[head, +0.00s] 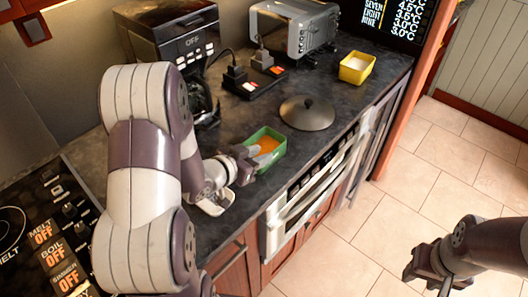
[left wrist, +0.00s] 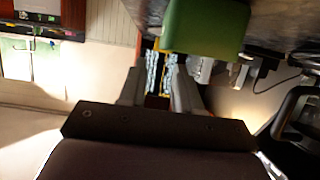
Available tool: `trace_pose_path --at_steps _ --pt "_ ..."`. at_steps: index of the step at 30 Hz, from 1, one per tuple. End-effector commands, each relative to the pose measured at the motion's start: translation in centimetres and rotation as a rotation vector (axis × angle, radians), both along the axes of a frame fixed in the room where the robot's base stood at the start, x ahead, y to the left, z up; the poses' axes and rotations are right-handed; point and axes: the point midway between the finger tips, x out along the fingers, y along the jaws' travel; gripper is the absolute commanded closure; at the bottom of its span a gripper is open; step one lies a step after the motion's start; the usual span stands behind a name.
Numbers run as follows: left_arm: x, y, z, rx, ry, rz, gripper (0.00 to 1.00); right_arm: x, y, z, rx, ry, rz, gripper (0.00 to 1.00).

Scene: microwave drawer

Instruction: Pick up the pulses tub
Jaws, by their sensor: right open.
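A green tub (head: 266,147) with orange contents, which looks like the pulses tub, stands on the dark counter near its front edge. My left gripper (head: 243,160) is at the tub's near left side in the head view. In the left wrist view the tub (left wrist: 205,28) shows at the top, just beyond the fingertips. The left fingers (left wrist: 160,78) are apart with a gap between them; I cannot tell whether one touches the tub. My right gripper (head: 428,268) is open and empty over the floor at the right.
A round dark lid (head: 307,113) lies just behind the green tub. A yellow tub (head: 357,68) with white contents stands further right. A coffee machine (head: 180,40), a toaster (head: 292,28) and a socket block (head: 255,82) line the back. A stove (head: 45,235) is at lower left.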

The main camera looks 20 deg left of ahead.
Motion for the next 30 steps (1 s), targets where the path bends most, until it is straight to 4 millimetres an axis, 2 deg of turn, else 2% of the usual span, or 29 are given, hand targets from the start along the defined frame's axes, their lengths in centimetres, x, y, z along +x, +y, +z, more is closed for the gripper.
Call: trace_pose_path --at_steps 10,18,20,21,30 --pt "4.4 -1.8 -2.5 0.001 0.002 -0.001 0.67 0.0 0.0 0.6 0.000 0.000 0.000 0.57" --pt "4.9 -1.9 -2.8 0.002 0.001 0.001 0.67 0.0 0.0 0.6 0.000 0.000 0.000 0.57" --pt "4.9 -1.9 -2.8 0.002 0.001 0.001 0.87 0.0 0.0 0.6 0.000 0.000 0.000 0.57" --pt "4.9 -1.9 -2.8 0.002 0.001 0.001 1.00 0.0 0.0 0.6 0.000 0.000 0.000 0.57" --pt "4.9 -1.9 -2.7 0.003 0.000 0.001 1.00 0.0 0.0 0.6 0.000 0.000 0.000 0.57"
